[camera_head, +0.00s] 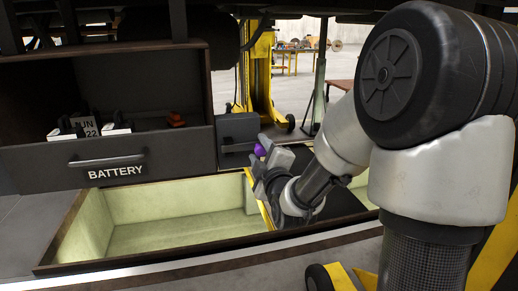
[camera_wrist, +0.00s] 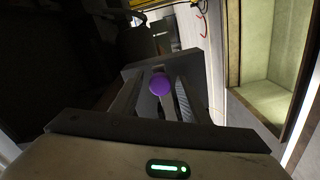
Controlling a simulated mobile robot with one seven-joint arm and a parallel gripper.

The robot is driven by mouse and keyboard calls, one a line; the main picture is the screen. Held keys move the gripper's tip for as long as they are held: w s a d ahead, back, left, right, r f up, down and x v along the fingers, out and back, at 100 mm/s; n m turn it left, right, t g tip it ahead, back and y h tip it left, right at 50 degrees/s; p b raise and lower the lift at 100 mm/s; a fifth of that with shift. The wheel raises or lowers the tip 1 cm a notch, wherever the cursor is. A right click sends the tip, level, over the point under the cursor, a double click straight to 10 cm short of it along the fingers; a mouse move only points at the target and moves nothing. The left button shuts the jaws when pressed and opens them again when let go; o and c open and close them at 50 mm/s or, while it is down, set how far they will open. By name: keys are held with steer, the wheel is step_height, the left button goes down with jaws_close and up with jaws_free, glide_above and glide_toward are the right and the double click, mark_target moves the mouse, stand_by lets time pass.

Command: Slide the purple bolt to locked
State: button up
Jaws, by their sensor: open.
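The purple bolt knob (camera_wrist: 160,84) shows as a round ball in the wrist view, between the two fingers of my gripper (camera_wrist: 158,98). The gripper is open, with a finger on each side of the knob; I cannot tell whether either finger touches it. In the head view the purple knob (camera_head: 260,150) is partly hidden by my gripper (camera_head: 272,150), which is at the grey box (camera_head: 238,133) right of the battery compartment. The bolt's shaft and its locked position are hidden.
The drawer front marked BATTERY (camera_head: 115,160) is left of the grey box. An open pale green tray (camera_head: 165,238) lies below it. A yellow stand (camera_head: 262,75) is behind. A yellow edge strip (camera_head: 260,200) runs close beside my gripper.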

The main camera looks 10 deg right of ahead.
mark_target(239, 148)
jaws_close()
steer(key=shift+a+f+b, duration=0.1)
steer(key=shift+a+b, duration=0.15)
steer(key=shift+b, duration=0.1)
steer(key=a+b, duration=0.3)
steer(key=a, duration=0.1)
steer(key=shift+a, duration=0.25)
jaws_free()
steer(key=shift+a, duration=0.1)
steer(key=shift+s, duration=0.1)
